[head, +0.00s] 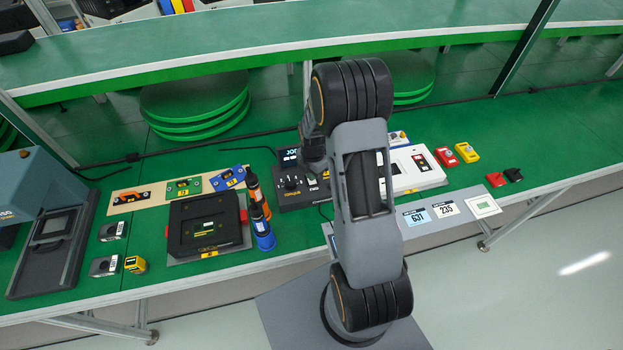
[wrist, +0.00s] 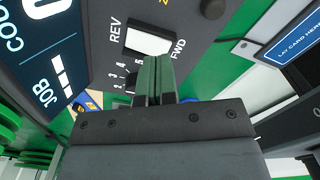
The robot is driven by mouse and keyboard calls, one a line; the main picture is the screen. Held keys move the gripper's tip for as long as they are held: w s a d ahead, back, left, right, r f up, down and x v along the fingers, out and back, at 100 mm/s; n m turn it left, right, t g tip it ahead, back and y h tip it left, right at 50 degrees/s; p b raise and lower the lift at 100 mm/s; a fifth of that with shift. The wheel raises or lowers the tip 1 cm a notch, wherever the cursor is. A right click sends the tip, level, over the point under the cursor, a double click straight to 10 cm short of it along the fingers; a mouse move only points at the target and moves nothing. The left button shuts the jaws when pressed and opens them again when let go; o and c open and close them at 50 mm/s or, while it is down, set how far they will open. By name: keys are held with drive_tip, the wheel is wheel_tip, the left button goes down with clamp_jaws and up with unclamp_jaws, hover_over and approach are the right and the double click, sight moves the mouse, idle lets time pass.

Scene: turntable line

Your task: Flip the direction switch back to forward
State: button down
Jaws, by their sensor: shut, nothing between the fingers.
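The direction switch (wrist: 148,40) is a white rocker in a black recess on the dark control box, between the printed labels REV and FWD. I cannot tell which side is pressed in. My gripper (wrist: 157,62) is shut and empty, with its green-padded fingertips just at the switch's lower edge in the wrist view, nearer the FWD label. I cannot tell whether they touch it. In the head view the control box (head: 290,196) stands on the green bench, and my arm hides the switch and most of the gripper.
A display (wrist: 45,60) with a large 0 is beside the switch. A numbered dial scale lies under the fingers. In the head view, orange and blue bottles (head: 262,230) and a black tray (head: 205,228) stand left of the box. A white panel (head: 413,167) is to the right.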

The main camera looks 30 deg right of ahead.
drive_tip(key=shift+f+b, duration=0.8)
drive_tip(key=shift+f, duration=0.25)
drive_tip(key=shift+r, duration=0.1)
idle(0.4)
drive_tip(key=shift+r+p, duration=2.35)
drive_tip(key=shift+r, duration=1.1)
